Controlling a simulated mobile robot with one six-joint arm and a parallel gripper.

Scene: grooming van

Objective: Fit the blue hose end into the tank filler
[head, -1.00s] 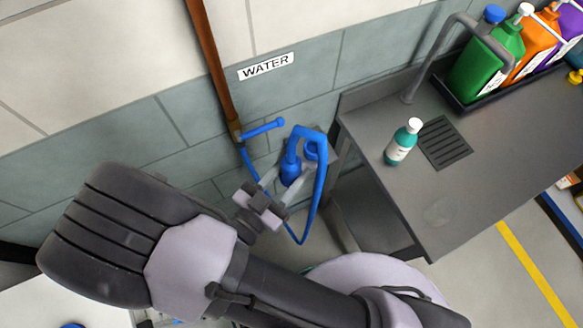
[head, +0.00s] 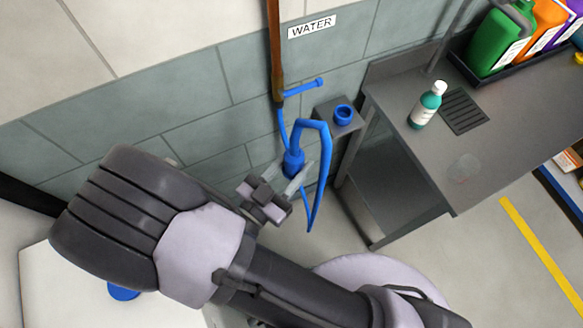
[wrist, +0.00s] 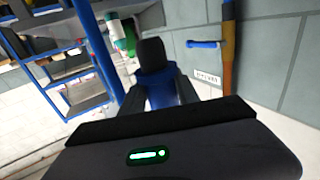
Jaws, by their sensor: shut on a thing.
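The blue hose end (head: 293,164) is upright in my gripper (head: 292,178), whose fingers close on it from both sides. The hose arches up from its top and hangs down in a loop. In the wrist view the hose end (wrist: 160,88) sits between the fingers, its top dark. An open blue ring (head: 343,114) stands on a small grey wall box, apart from the hose end. A blue round piece (head: 123,292) on a white surface at lower left is partly hidden by my arm. I cannot tell which blue part is the tank filler.
A copper pipe (head: 274,50) with a blue valve handle (head: 302,88) runs down the tiled wall beside a WATER sign (head: 312,27). A grey counter (head: 420,160) stands right, bearing a teal bottle (head: 426,104). The floor before it is clear.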

